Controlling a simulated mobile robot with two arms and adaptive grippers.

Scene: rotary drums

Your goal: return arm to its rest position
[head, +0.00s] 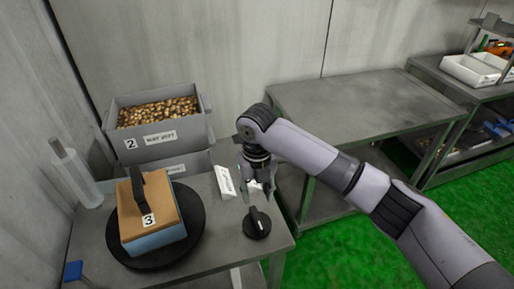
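My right arm comes in from the right side of the head view. Its gripper (258,193) points down at the right part of the near table. Its fingers look spread apart, with nothing clearly held between them. Just below the fingertips is a black rotary knob (258,226) with a raised grip on the tabletop. The gripper appears apart from the knob. My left gripper is not in view.
A box marked 3 (151,217) sits on a black round turntable (193,235). A grey bin marked 2 (165,138) holds brown pieces behind it. A white label card (224,182) stands near the gripper. An empty grey table (360,100) stands behind my arm.

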